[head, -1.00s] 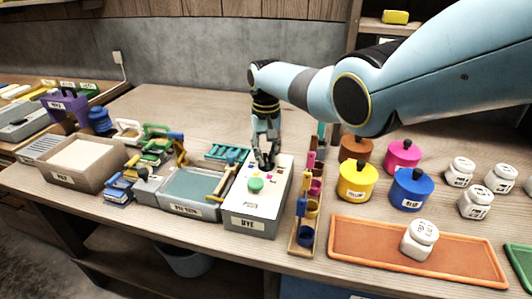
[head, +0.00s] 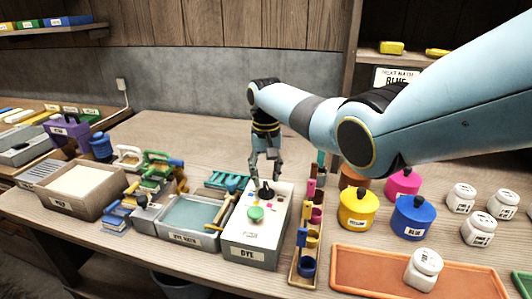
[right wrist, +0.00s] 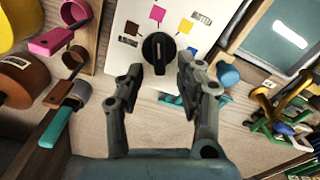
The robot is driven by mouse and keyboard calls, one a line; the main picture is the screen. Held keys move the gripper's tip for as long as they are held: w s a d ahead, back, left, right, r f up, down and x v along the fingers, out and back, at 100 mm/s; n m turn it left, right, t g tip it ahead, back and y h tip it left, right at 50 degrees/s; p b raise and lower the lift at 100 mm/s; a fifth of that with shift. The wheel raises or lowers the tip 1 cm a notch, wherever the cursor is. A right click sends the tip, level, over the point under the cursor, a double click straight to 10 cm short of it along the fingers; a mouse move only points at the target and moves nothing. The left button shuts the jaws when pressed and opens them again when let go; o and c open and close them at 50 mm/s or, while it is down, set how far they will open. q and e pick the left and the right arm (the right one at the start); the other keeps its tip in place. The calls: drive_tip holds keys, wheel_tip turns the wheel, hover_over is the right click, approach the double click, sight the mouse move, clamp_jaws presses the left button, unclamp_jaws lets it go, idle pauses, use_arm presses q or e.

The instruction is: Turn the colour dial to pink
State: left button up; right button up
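The colour dial is a black knob (right wrist: 158,52) on the white top of the dye box (head: 249,255). It also shows in the head view (head: 266,191), behind a green button (head: 255,213). In the right wrist view, coloured patches ring the knob: pink (right wrist: 157,14), yellow (right wrist: 185,25) and brown (right wrist: 132,28). The knob's grip bar runs up the picture, roughly towards the pink patch. My right gripper (right wrist: 160,72) is open above the dial, pointing down, one finger to each side of the knob and seemingly apart from it. My left gripper is not in view.
A rack with coloured cups (head: 308,268) stands close right of the dye box. Yellow (head: 357,208) and blue (head: 412,218) pots stand beyond it. A grey vat (head: 187,236) adjoins the box on the left.

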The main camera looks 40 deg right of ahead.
sight(266, 185)
wheel_tip(266, 185, up, 9)
drive_tip(key=shift+r, duration=0.2)
idle(0.6)
